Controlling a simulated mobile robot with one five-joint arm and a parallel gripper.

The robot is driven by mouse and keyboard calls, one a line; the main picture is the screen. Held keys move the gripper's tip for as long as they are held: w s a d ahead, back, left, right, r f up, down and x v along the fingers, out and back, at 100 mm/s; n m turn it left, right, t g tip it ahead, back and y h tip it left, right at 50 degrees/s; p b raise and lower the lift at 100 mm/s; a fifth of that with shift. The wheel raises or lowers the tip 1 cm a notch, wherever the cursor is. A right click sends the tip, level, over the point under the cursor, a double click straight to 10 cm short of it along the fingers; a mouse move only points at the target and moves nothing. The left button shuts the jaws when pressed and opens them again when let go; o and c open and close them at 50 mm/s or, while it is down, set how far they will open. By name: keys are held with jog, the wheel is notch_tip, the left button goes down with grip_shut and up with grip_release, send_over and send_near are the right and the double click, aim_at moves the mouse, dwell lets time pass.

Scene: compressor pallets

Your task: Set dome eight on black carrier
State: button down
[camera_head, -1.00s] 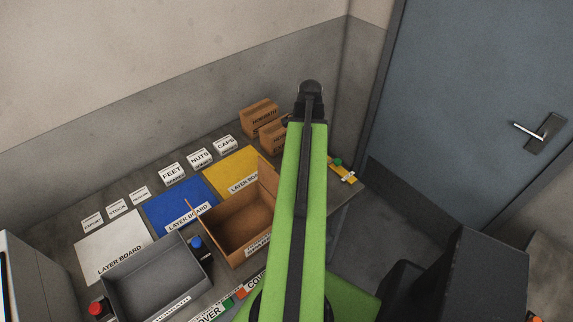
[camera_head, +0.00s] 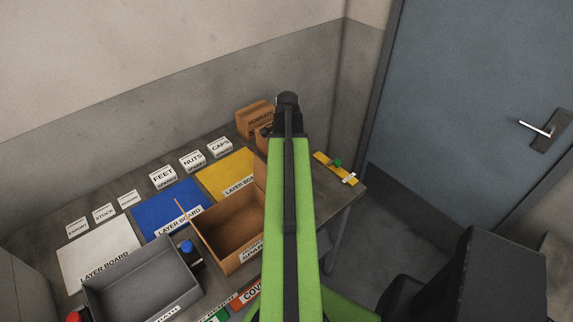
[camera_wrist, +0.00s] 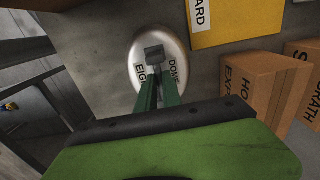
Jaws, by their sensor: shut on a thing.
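In the wrist view, dome eight (camera_wrist: 178,48) is a pale round cap with a grey knob on top and the words DOME and EIGHT on it. My gripper (camera_wrist: 159,78) is shut on its knob. The grey bench top shows behind the dome; whether the dome touches it I cannot tell. In the head view, my arm hides the gripper's jaws and the dome. I cannot make out a black carrier for certain in either view.
Cardboard boxes (camera_head: 256,118) stand at the bench's back, near a yellow layer board (camera_head: 226,173). An open carton (camera_head: 212,250) and a grey tray (camera_head: 178,308) stand in front.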

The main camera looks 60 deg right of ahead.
jog(key=shift+f, duration=0.1)
jog(key=c, duration=1.5)
grip_release()
jog(key=shift+r, duration=0.2)
notch_tip(320, 180, up, 12)
jog(key=p, duration=1.2)
jog(key=shift+r, duration=0.1)
